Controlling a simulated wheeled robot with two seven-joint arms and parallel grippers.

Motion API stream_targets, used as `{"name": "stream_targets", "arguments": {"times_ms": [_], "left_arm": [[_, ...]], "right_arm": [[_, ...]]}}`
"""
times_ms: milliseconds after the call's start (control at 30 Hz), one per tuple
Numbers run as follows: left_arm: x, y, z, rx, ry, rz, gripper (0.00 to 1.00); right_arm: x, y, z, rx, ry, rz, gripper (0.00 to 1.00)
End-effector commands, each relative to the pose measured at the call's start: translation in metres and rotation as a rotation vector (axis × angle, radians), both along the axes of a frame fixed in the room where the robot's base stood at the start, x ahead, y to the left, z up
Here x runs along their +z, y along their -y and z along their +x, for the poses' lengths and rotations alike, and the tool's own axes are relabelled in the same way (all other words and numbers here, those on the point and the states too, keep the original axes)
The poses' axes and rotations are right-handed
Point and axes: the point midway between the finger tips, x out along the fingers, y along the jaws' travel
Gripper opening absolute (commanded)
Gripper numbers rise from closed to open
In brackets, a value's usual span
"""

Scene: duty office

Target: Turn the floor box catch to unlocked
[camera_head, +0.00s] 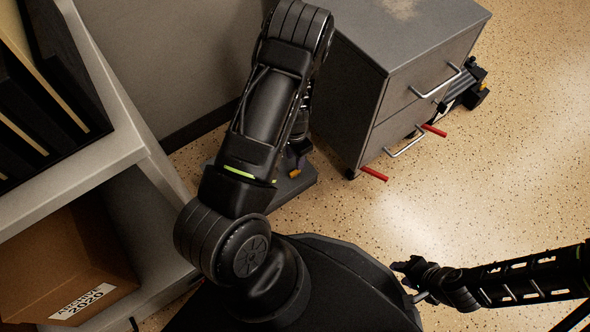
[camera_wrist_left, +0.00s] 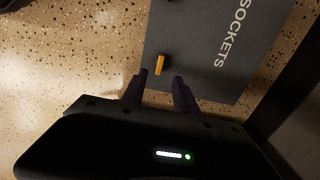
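The floor box is a dark grey plate set on the speckled floor, with the word SOCKETS on its lid (camera_wrist_left: 205,25) in the left wrist view. Its orange catch (camera_wrist_left: 160,65) is a short bar near the lid's lower left. In the head view the floor box (camera_head: 295,188) and its orange catch (camera_head: 295,173) show partly, behind my left arm. My left gripper (camera_wrist_left: 159,90) has its two fingers apart, just below the catch in the wrist picture, with nothing between the tips. The head view mostly hides it. My right gripper (camera_head: 410,281) is at the lower right, far from the box; its finger opening is unclear.
A grey drawer cabinet (camera_head: 400,60) stands right of the floor box, with red bars (camera_head: 374,173) near its lower edge. A black device (camera_head: 465,88) lies beside it. A shelf (camera_head: 90,185) with an archive box (camera_head: 65,260) is at the left. The floor at right is clear.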

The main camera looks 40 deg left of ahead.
Motion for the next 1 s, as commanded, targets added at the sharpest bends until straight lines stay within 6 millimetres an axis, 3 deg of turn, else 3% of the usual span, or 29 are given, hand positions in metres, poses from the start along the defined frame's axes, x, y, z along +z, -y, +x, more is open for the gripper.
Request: {"name": "stream_targets", "arguments": {"times_ms": [167,600,1000], "left_arm": [[-0.013,0.0,-0.001,0.0,-0.001,0.0,0.36],[-0.074,0.0,0.0,0.001,0.0,0.0,0.36],[-0.078,0.0,0.0,0.0,0.001,0.0,0.33]], "right_arm": [[-0.008,0.0,0.001,-0.001,0.002,0.0,0.36],[-0.035,0.001,0.006,-0.006,0.009,0.002,0.36],[-0.035,0.0,0.006,-0.006,0.009,0.003,0.36]]}}
